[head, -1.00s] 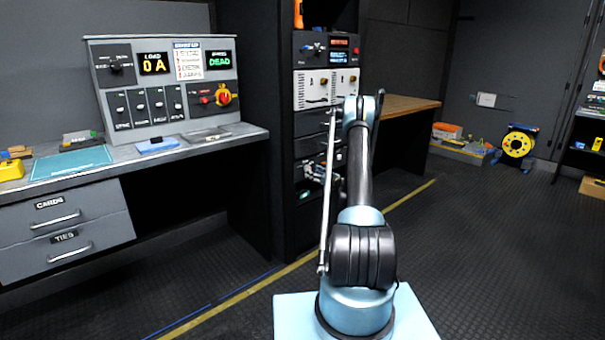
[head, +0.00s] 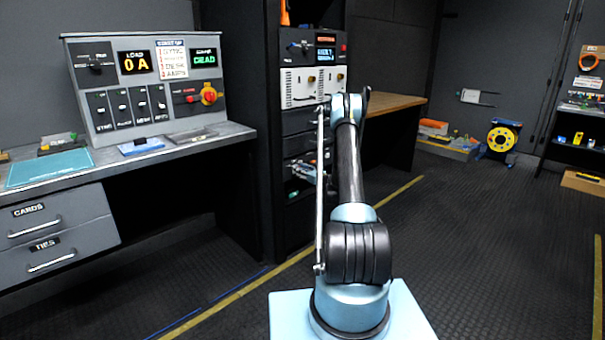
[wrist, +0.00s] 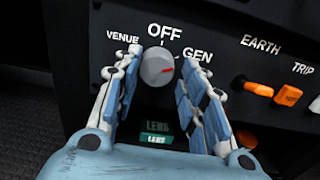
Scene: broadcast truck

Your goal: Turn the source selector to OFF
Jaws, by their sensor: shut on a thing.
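The source selector is a round grey knob (wrist: 157,68) on a black panel in the wrist view, with VENUE to its left, OFF above and GEN to its right. In the head view my gripper (head: 303,171) is at the lower part of the dark equipment rack (head: 262,130); the knob is not distinguishable there.
An orange EARTH control (wrist: 260,88) and a TRIP control (wrist: 288,95) sit right of the knob. In the head view a grey console (head: 150,85) stands on the left bench. Open floor (head: 470,250) lies right.

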